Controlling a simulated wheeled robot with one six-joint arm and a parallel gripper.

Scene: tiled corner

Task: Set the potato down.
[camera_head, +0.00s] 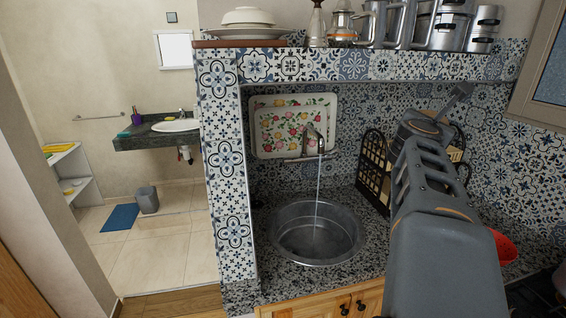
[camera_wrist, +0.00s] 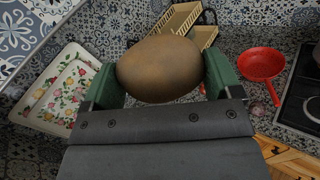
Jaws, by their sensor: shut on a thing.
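In the wrist view the potato (camera_wrist: 160,68) is a smooth brown oval between the two green fingers of my gripper (camera_wrist: 163,75). The gripper is shut on it and holds it up, with the patterned tiles and granite counter behind. In the head view my arm reaches up from the lower right across the counter. The potato cannot be made out there, as my own arm blocks that part.
A round metal sink (camera_head: 290,232) with running water is set in the granite counter (camera_head: 262,283). A floral tray (camera_head: 270,142) leans on the wall behind. A wooden rack (camera_head: 374,170) stands beside my arm. A red pan (camera_wrist: 262,63) lies near the stove (camera_wrist: 300,100). A tiled shelf (camera_head: 350,66) runs above.

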